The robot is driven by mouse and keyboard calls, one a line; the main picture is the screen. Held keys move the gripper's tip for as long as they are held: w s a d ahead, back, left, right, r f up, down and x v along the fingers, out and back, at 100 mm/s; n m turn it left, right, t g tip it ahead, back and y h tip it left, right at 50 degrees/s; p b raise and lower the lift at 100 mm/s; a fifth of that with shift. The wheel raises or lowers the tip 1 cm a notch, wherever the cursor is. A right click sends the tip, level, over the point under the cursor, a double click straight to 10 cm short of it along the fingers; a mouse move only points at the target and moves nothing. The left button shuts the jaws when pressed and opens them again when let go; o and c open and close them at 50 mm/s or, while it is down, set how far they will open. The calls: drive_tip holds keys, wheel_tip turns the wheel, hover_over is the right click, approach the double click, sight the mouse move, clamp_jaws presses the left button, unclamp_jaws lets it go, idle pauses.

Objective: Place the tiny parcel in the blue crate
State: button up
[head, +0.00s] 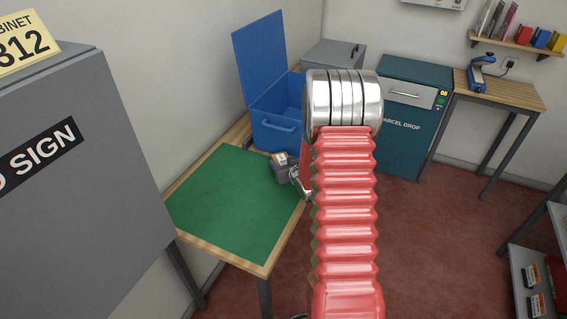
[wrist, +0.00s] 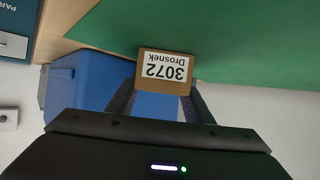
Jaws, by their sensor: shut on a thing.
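The tiny parcel (wrist: 164,70) is a small brown box with a white label reading "3072 Drosnek", upside down in the wrist view. My gripper (wrist: 163,88) is shut on it, one dark finger on each side. In the head view, my gripper (head: 284,166) and the parcel (head: 280,158) show over the back right part of the green mat, in front of the crate; their height above the mat is hard to tell. The blue crate (head: 275,135) stands behind them with its lid raised. It also shows in the wrist view (wrist: 85,85), left of the parcel.
The green mat (head: 230,200) covers the wood-edged table and looks bare. A grey cabinet (head: 80,170) stands close on the left. A teal parcel drop unit (head: 405,145) stands at the back, right of the crate. My red arm hides part of the crate's right side.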

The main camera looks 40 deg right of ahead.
drive_tip(key=o, duration=1.2)
drive_tip(key=shift+s+r, duration=0.1)
drive_tip(key=v, duration=1.1)
drive_tip(key=shift+s+r, duration=0.2)
drive_tip(key=shift+s, duration=0.15)
